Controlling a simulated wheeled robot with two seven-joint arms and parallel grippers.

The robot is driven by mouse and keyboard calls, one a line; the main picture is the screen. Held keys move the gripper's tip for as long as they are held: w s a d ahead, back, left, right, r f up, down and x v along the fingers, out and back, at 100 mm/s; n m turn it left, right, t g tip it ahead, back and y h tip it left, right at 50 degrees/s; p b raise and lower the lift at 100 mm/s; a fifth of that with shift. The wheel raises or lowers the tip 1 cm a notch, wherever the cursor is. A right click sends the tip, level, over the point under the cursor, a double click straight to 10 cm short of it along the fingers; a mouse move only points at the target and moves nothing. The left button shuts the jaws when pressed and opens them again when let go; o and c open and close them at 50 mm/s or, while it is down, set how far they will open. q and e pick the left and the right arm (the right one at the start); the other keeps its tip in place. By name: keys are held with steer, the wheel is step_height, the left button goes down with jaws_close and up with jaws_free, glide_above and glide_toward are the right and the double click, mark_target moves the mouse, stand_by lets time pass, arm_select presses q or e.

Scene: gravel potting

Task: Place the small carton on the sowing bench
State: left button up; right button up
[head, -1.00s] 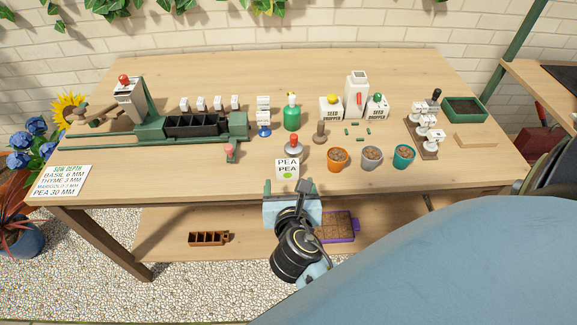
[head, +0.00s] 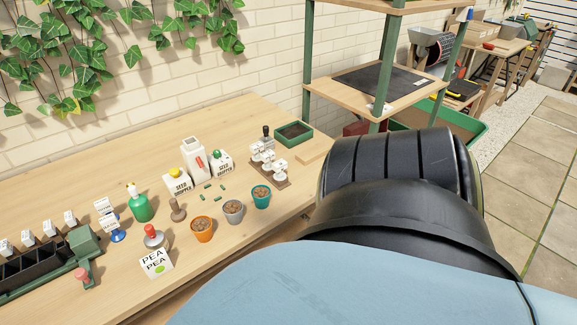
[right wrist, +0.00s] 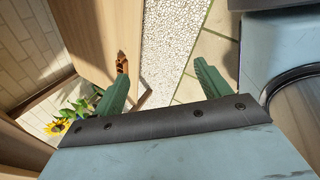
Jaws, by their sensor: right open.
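My right gripper (right wrist: 160,80) is open in the right wrist view, its two green fingers wide apart with nothing between them. A small brown item (right wrist: 122,63), which may be the small carton, lies on a wooden surface beyond the left finger, apart from it. I cannot make out its details. The carton cannot be picked out in the head view. The wooden bench (head: 110,190) stands against the brick wall in the head view. My left gripper is not in view.
A pea card (head: 156,263), orange pot (head: 201,229), grey pot (head: 233,212) and teal pot (head: 261,197) stand near the bench's front edge. Behind are a green bottle (head: 139,204) and a tall white container (head: 195,158). A shelf unit (head: 340,98) stands right. My arm hides the bench's front right.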

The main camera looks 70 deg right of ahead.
steer(key=s+d+f+m+g, duration=0.2)
steer(key=s+d+f+m, duration=0.1)
steer(key=s+f+m, duration=0.2)
steer(key=s+d+f+m+g, duration=0.2)
steer(key=s+f+m, duration=0.3)
steer(key=s+m, duration=0.4)
steer(key=s+d, duration=0.1)
steer(key=s, duration=0.4)
steer(key=shift+s+f+y, duration=0.15)
steer(key=shift+f+y, duration=0.1)
steer(key=shift+y, duration=0.15)
steer(key=shift+c, duration=0.3)
